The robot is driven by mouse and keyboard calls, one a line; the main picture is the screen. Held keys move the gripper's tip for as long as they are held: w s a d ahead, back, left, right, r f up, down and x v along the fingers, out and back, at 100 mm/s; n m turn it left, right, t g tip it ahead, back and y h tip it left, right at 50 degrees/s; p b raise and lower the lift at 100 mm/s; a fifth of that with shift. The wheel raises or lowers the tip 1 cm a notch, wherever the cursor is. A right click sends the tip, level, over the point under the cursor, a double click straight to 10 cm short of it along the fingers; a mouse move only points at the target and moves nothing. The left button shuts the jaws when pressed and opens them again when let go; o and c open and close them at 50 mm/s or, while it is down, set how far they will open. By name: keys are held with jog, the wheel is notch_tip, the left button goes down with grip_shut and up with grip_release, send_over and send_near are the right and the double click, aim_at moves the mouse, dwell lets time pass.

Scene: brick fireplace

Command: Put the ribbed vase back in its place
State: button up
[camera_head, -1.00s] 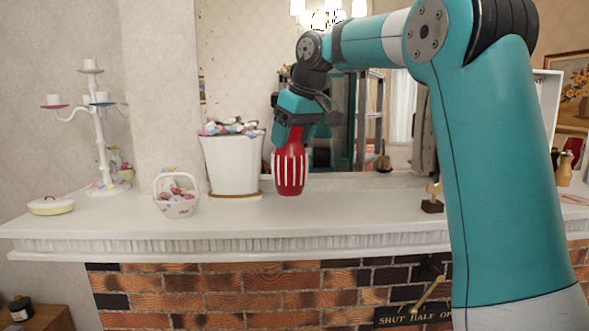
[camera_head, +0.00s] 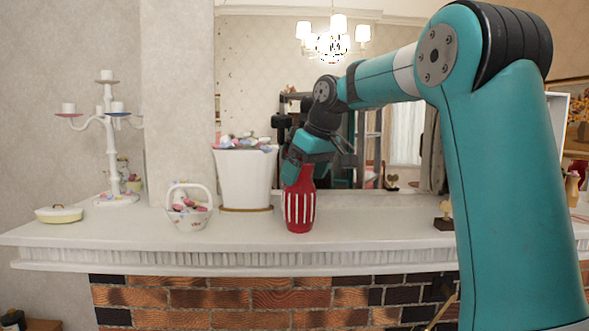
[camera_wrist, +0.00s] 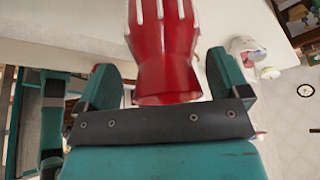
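The ribbed vase (camera_head: 299,209) is red with white vertical stripes. In the head view it is upright, its base at or just above the white mantel shelf (camera_head: 370,232); I cannot tell if it touches. My gripper (camera_head: 300,180) is at the vase's neck from above. In the wrist view the vase (camera_wrist: 165,60) shows between the two fingers of my gripper (camera_wrist: 160,80). A gap shows beside the neck on each side there, wider on the left, so contact with the fingers is not clear.
A white planter (camera_head: 244,180) stands left of the vase, and a small flowered basket (camera_head: 188,212) further left. A white candelabra (camera_head: 108,140) and a lidded yellow dish (camera_head: 59,214) are at the far left. A small trophy-like ornament (camera_head: 444,216) stands right. The shelf between vase and ornament is clear.

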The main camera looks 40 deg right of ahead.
jog(key=shift+d+r, duration=0.1)
jog(key=shift+r, duration=0.3)
jog(key=w+a+p+v, duration=0.1)
jog(key=p+v, duration=0.4)
jog(key=v, duration=0.6)
jog(key=s+a+f+n+g+y, duration=0.1)
jog(key=s+a+f, duration=0.45)
jog(key=a, duration=0.45)
jog(key=s+a+f+n+g+y, duration=0.15)
jog(key=s+a+f, duration=0.35)
jog(key=a, duration=0.5)
jog(key=s+a+f+n+g, duration=0.1)
jog(key=s+a+f, duration=0.1)
jog(key=s+f, duration=0.3)
jog(key=s+a+f+n+g, duration=0.1)
jog(key=s+a+f, duration=0.2)
jog(key=s+f, duration=0.3)
jog(key=s, duration=0.2)
jog(key=shift+s+a+f+y, duration=0.2)
jog(key=shift+s+a+y, duration=0.05)
jog(key=shift+s+y, duration=0.15)
